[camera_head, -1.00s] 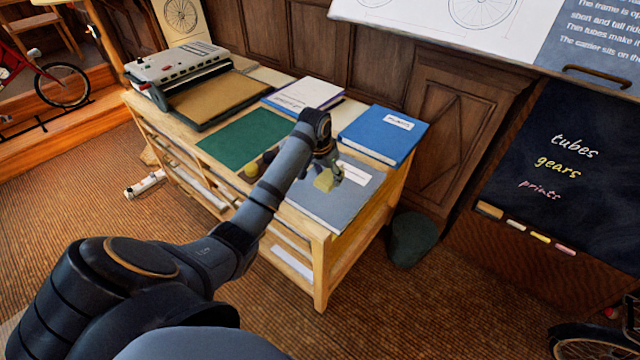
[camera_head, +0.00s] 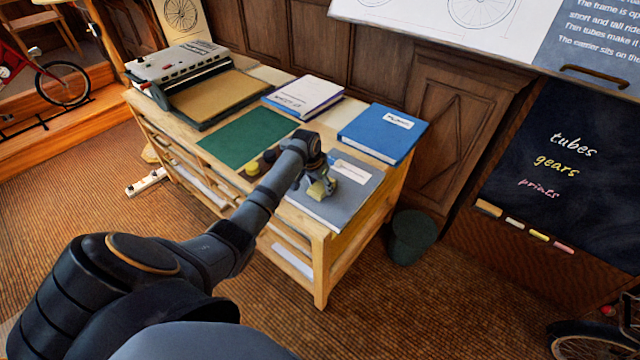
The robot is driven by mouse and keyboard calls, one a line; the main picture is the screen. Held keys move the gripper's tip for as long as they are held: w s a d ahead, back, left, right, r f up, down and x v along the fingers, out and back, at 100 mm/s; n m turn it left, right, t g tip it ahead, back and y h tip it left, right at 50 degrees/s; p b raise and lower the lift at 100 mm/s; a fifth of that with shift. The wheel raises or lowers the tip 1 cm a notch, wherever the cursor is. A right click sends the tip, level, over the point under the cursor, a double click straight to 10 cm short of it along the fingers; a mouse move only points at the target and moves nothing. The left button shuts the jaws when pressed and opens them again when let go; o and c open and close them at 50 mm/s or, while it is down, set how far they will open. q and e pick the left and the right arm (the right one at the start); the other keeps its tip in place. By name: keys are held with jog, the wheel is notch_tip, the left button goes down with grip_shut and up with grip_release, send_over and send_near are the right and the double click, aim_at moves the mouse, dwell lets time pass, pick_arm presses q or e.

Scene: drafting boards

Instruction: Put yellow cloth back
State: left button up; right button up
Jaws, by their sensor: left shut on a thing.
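My left gripper (camera_head: 321,184) points down over the grey folder (camera_head: 352,205) at the near right end of the wooden desk. It is shut on the yellow cloth (camera_head: 316,190), a small pale yellow piece partly hidden by the fingers. The cloth is over the folder's left part, close above its surface; I cannot tell whether it touches. My right gripper is not in view.
The blue book (camera_head: 384,133) and a white book (camera_head: 304,96) lie behind. A green mat (camera_head: 247,137) is left, with a small yellow-topped jar (camera_head: 252,169) by its near edge. A dark green bin (camera_head: 412,238) stands on the floor right of the desk.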

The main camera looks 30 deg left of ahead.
pick_arm(q)
jog(key=o, duration=1)
jog(key=v, duration=1.2)
jog(key=shift+r, duration=0.15)
